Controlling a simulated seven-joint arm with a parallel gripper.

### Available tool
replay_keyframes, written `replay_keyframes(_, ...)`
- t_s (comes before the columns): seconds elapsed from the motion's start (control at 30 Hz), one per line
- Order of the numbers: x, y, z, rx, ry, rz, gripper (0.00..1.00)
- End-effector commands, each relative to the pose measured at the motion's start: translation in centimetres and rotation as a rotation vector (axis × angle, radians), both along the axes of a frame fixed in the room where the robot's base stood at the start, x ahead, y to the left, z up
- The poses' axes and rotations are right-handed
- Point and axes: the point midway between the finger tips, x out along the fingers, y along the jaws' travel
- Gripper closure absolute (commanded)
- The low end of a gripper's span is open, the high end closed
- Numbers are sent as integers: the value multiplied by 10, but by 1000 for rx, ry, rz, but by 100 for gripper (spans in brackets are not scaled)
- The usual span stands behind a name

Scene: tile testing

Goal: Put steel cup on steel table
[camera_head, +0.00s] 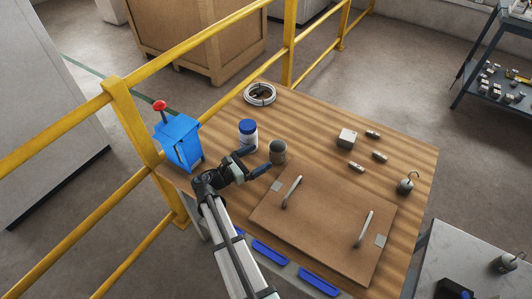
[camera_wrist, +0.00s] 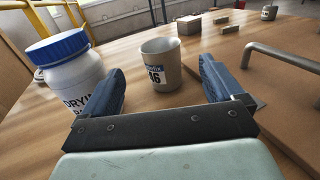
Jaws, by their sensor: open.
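The steel cup (camera_head: 278,152) is a small grey cup standing upright on the wooden table. In the wrist view the cup (camera_wrist: 161,66) has a printed label and sits centred in the gap between my fingers, just beyond the fingertips. My gripper (camera_head: 257,161) is open and empty, low over the wood, with its blue fingers pointing at the cup. A pale grey-topped table (camera_head: 450,252) at the lower right looks like the steel table; only part of it shows.
A white jar with a blue lid (camera_head: 248,133) stands close beside my left finger. A brown board with handles (camera_head: 320,222) lies to the right. A small box (camera_head: 347,138), metal cylinders and a hooked weight (camera_head: 405,184) sit further right. A yellow railing (camera_head: 120,100) runs behind.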

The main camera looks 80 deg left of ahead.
Motion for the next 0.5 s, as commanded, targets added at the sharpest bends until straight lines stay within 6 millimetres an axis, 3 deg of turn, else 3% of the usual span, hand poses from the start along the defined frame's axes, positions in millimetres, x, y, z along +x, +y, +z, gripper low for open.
replay_keyframes(0.2, -10, -4, 0, 0, 0, 0, 6)
replay_keyframes(0.5, -11, -4, 0, 0, 0, 0, 6)
